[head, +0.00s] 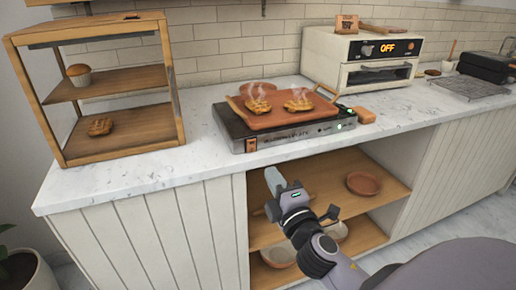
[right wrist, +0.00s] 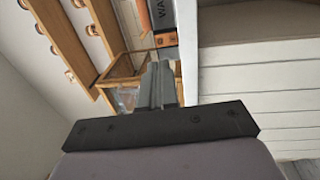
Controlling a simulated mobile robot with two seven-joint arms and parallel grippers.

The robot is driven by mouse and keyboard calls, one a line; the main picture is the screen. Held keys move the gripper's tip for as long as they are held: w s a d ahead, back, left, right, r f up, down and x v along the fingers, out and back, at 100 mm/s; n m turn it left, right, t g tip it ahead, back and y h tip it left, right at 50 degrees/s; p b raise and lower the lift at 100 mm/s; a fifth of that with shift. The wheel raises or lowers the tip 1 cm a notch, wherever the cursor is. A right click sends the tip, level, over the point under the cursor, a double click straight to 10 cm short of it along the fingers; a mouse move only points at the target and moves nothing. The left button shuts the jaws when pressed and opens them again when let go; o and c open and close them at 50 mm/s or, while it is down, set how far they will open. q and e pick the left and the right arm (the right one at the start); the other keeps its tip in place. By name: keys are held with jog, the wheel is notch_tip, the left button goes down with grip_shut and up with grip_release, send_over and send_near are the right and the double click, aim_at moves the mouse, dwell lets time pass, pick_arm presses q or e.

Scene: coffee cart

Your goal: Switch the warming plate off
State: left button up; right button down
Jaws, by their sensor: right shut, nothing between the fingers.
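The warming plate (head: 285,140) is a flat dark unit with a metal front on the marble counter. Its front has an orange square (head: 251,146) at the left end and small green lights (head: 339,127) at the right end. A brown tray (head: 262,120) with steaming waffles (head: 298,104) sits on top. My right gripper (head: 273,177) is shut and empty, in front of the counter and below the plate's front edge, apart from it. In the right wrist view its fingers (right wrist: 160,75) point toward the plate's lettered front (right wrist: 161,14). My left gripper is not in view.
A wooden display shelf (head: 108,158) stands left on the counter. A toaster oven (head: 360,58) reading OFF stands behind right. The marble counter edge (head: 200,165) and an open cabinet shelf (head: 330,200) with bowls lie near my right arm.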

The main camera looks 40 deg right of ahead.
aim_at(255, 141)
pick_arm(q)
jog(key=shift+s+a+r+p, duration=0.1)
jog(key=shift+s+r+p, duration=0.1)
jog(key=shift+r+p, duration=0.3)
pick_arm(e)
jog(key=x, duration=1)
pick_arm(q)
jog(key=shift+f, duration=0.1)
pick_arm(e)
jog(key=shift+w+r, duration=0.1)
jog(key=shift+w, duration=0.1)
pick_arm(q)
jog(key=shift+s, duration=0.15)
pick_arm(e)
jog(key=shift+d+r, duration=0.15)
jog(key=shift+r, duration=0.15)
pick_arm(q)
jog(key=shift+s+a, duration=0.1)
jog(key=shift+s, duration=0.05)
